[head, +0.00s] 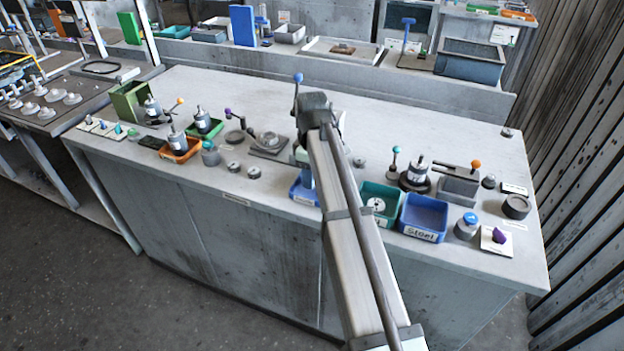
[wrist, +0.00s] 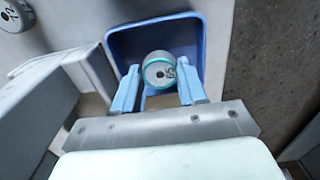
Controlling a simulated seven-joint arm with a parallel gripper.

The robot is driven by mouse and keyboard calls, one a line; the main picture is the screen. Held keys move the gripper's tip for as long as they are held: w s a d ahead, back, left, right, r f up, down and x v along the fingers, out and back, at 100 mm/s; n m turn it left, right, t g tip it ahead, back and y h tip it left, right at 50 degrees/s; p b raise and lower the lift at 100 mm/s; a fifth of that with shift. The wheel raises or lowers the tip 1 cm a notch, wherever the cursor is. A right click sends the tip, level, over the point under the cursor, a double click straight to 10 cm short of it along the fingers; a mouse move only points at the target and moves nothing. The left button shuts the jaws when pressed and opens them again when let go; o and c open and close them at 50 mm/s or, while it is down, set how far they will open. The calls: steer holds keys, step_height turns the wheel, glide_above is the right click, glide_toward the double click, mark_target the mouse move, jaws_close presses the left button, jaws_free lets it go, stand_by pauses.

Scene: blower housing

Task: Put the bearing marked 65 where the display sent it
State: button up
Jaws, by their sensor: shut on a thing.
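The bearing marked 65 (wrist: 159,70) is a short grey cylinder with a teal ring and a dark centre hole; its number reads turned in the wrist view. My gripper (wrist: 157,92) is shut on it, with a light-blue finger on each side. Below and around it in the picture is a blue bin (wrist: 116,48); whether the bearing touches its floor I cannot tell. In the head view my arm hides the gripper's fingers and the bearing, and part of a blue bin (head: 303,193) shows beside the arm. A dark flat device (head: 149,142), perhaps the display, lies at the left.
Right of my arm stand a teal bin (head: 380,197) and a blue bin labelled Steel (head: 424,212). Orange (head: 180,150) and green (head: 203,128) trays hold parts at left.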

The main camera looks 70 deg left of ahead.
steer(key=shift+f, duration=0.95)
steer(key=shift+f, duration=0.1)
steer(key=o, duration=1.2)
steer(key=shift+c, duration=0.2)
step_height(320, 180, up, 12)
